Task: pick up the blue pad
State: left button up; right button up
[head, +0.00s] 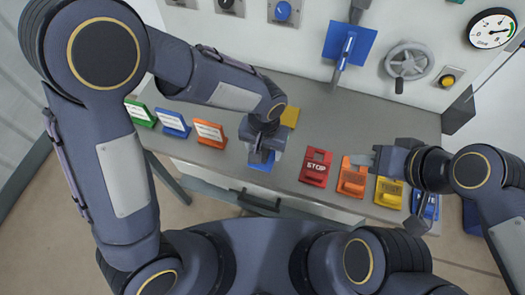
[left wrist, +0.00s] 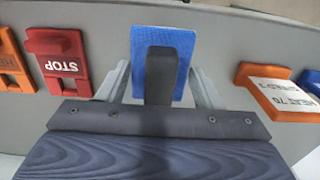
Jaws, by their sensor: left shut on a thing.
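The blue pad (head: 261,166) shows just below my left gripper (head: 263,152) at the front edge of the grey table. In the left wrist view the blue pad (left wrist: 180,38) stands between the two grey fingers of my left gripper (left wrist: 160,85), which is shut on it. A dark block covers the pad's lower middle there, and where the fingertips touch is hard to see. My right gripper (head: 372,172) is over the right part of the table near the orange and yellow holders; its opening is unclear.
A red STOP holder (head: 316,167), an orange holder (head: 352,176) and a yellow holder (head: 388,192) stand to the right. Green, blue and orange signs (head: 209,134) stand to the left. A yellow pad (head: 290,116) lies behind my left gripper. The wall has a valve wheel (head: 409,62).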

pick_arm(q)
jog(key=s+r, duration=0.1)
jog(key=s+d+r, duration=0.1)
jog(key=r, duration=0.1)
jog(key=s+r, duration=0.1)
jog(key=shift+s+d+r, duration=0.15)
jog(key=shift+s+d, duration=0.05)
jog(key=shift+d, duration=0.2)
jog(key=s+d+r+b, duration=0.1)
jog(key=s+d+r, duration=0.3)
jog(key=s, duration=0.4)
jog(key=shift+s+r+b, duration=0.25)
jog(key=shift+s+b, duration=0.05)
jog(key=shift+b, duration=0.05)
jog(key=shift+a, duration=0.1)
